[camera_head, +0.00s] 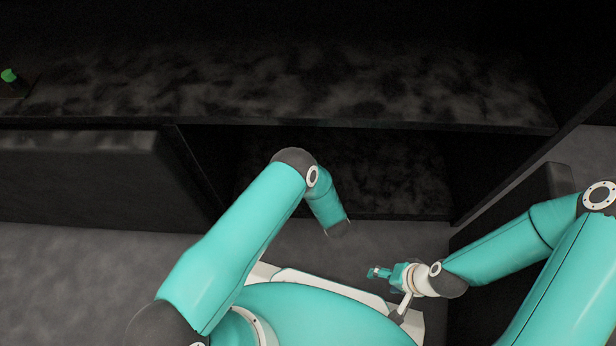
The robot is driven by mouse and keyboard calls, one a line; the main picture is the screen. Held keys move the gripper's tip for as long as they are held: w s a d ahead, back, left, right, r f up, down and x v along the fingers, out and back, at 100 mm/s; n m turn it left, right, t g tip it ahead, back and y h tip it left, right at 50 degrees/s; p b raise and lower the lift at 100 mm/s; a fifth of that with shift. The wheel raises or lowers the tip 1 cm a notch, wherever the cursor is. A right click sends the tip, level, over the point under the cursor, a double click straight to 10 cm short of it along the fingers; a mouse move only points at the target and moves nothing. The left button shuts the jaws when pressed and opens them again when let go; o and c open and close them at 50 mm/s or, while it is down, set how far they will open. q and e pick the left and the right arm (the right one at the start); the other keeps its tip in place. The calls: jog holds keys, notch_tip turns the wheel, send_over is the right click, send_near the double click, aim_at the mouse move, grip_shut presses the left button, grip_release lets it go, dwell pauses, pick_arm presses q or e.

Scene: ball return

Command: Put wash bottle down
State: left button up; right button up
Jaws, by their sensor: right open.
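My right gripper (380,273) is in the lower middle of the view, small and pointing left, with its jaws open and nothing between them. It is in front of and below the shelf unit, above my own base. My left arm rises from the lower left and bends down at the middle; no gripper fingers show at its end. I cannot make out a wash bottle for certain. A small green-topped object (9,75) stands at the far left on the dark shelf, partly cut by the frame edge; I cannot tell what it is.
A dark, blotchy shelf top (290,85) runs across the upper view, mostly bare. Below it is an open dark compartment (390,170). A dark panel (80,175) stands at the left. The grey floor (70,285) at lower left is clear.

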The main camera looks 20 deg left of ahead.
pick_arm(q)
jog(key=shift+f, duration=0.15)
jog(key=o, duration=1.3)
jog(key=shift+f, duration=0.1)
